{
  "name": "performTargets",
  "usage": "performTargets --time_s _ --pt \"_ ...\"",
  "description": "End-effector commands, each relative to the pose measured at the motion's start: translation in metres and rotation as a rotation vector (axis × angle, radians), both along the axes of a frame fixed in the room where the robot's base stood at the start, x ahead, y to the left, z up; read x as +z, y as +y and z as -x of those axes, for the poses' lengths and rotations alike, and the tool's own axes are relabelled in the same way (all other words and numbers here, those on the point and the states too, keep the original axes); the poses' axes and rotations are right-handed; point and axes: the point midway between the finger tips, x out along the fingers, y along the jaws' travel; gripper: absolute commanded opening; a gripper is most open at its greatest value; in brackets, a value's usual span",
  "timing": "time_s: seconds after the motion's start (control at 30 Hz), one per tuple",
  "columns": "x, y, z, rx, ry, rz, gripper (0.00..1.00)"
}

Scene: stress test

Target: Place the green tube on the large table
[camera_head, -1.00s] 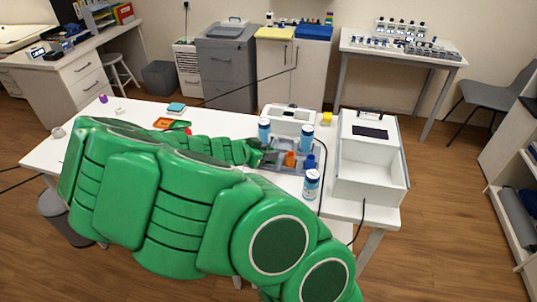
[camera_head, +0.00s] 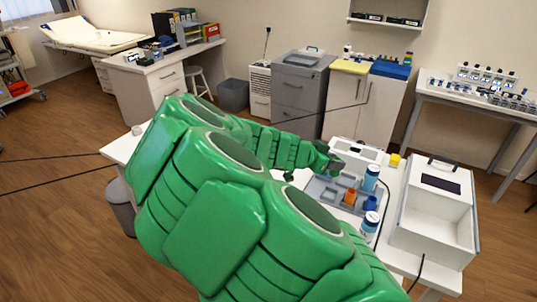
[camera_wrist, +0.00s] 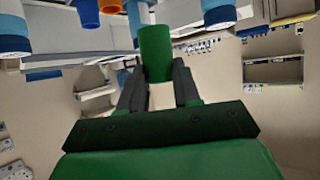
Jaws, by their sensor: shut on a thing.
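The green tube (camera_wrist: 155,48) is a short plain cylinder. In the wrist view it stands between the two dark fingers of my gripper (camera_wrist: 158,82), which are shut on it. In the head view my gripper (camera_head: 330,162) is above the back left of a grey tray (camera_head: 320,190); the tube cannot be told apart from my green arm there. The white table (camera_head: 121,149) under the tray is largely hidden behind my arm; its left corner and right part show.
The tray area holds an orange cup (camera_head: 350,197), a blue cup (camera_head: 371,203) and blue-lidded bottles (camera_head: 371,178). A white open box (camera_head: 432,238) and a yellow block (camera_head: 395,160) stand to the right. Grey drawers (camera_head: 301,92) and a white cabinet (camera_head: 357,105) are behind.

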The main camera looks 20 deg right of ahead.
Motion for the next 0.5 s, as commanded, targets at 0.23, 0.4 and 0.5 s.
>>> performTargets --time_s 0.23,0.4,0.5 --pt "0.012 0.0 -0.001 0.0 -0.002 0.0 0.03" --pt "0.032 0.001 -0.001 0.002 -0.004 -0.001 0.03" --pt "0.043 0.0 -0.001 0.002 -0.005 0.0 0.03"
